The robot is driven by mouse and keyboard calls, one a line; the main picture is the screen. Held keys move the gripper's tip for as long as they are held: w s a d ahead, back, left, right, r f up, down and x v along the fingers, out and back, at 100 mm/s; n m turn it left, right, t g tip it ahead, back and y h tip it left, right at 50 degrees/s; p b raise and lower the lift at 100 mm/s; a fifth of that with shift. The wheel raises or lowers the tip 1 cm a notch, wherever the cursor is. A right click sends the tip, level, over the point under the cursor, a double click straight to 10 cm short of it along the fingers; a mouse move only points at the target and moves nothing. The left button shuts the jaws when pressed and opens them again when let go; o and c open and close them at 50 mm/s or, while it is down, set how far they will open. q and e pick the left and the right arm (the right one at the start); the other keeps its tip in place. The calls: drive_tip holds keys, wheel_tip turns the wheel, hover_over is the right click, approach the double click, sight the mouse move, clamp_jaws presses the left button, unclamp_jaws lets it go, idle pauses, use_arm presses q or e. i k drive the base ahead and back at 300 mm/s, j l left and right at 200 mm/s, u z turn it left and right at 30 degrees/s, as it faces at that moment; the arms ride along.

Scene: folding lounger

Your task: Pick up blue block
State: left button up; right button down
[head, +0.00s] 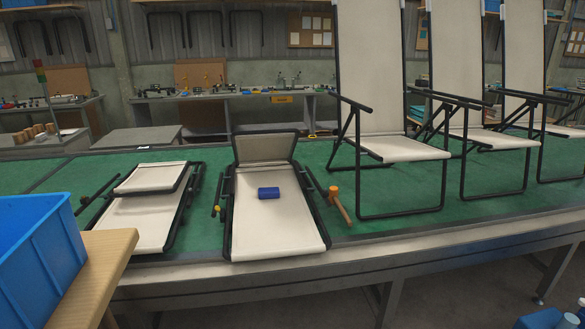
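The blue block (268,193) is a small dark blue box. It lies on the cream fabric of a folded lounger (275,228) in the middle of the green-topped table. The lounger has a black frame, and its short back part (265,150) is tilted up behind the block. Nothing covers the block. Neither of my grippers shows in the head view.
A second folded lounger (140,222) lies to the left. A mallet (336,200) with an orange head lies right of the middle lounger. Unfolded loungers (385,80) stand at the right. A blue crate (38,262) and wooden surface (102,268) are near left.

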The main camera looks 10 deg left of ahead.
sight(268, 193)
drive_tip(key=i+j+u, duration=0.1)
drive_tip(key=i+u, duration=0.45)
drive_tip(key=u, duration=0.2)
drive_tip(key=i+l+u, duration=0.1)
drive_tip(key=i+u, duration=0.25)
